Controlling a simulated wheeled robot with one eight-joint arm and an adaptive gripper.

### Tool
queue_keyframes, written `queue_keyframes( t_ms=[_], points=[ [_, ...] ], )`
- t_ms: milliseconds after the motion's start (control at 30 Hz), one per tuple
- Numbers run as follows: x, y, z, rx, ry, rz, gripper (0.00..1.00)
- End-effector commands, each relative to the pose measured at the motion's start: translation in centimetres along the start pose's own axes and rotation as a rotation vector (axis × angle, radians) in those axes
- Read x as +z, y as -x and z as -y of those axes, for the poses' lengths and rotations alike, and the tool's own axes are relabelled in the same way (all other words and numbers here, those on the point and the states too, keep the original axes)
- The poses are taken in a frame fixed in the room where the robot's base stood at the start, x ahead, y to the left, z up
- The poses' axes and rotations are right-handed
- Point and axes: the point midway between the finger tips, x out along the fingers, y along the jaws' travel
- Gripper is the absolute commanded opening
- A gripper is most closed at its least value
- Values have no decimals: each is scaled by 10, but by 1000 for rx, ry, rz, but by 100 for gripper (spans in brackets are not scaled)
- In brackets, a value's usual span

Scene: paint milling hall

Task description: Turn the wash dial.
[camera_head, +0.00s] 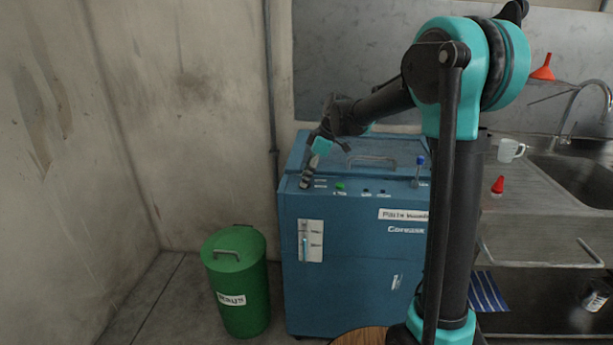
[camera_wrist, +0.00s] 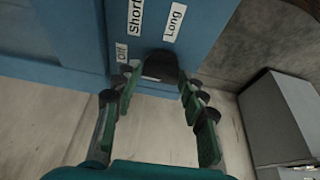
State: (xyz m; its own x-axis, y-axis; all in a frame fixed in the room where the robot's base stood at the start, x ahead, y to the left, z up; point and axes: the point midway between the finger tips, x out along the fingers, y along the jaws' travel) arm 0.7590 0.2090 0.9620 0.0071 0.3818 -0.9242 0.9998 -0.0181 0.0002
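The blue machine (camera_head: 355,270) stands against the wall, and its control panel is along the front top edge. In the wrist view a black dial (camera_wrist: 160,66) sits by labels reading Off, Short and Long. My gripper (camera_wrist: 159,80) is spread, with one finger on each side of the dial; small gaps seem to show between fingertips and dial. In the head view my gripper (camera_head: 306,182) points down at the left end of the panel and hides the dial there. Which label the dial points to cannot be told.
A green knob (camera_head: 340,186), dark buttons and a blue-topped lever (camera_head: 419,168) are right of my gripper on the panel. A lid handle (camera_head: 371,160) is behind. A green bin (camera_head: 238,285) stands left; a sink counter (camera_head: 535,200) is right.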

Motion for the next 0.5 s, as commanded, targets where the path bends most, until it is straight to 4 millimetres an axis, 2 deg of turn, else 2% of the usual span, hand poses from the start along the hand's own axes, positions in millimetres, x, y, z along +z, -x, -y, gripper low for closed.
queue_keyframes(
  t_ms=[33,100,367,500],
  points=[
    [0,0,0,0,0,0,51],
    [0,0,0,0,-1,0,59],
    [0,0,0,0,-1,-1,59],
    [0,8,0,0,-2,-1,59]
  ],
)
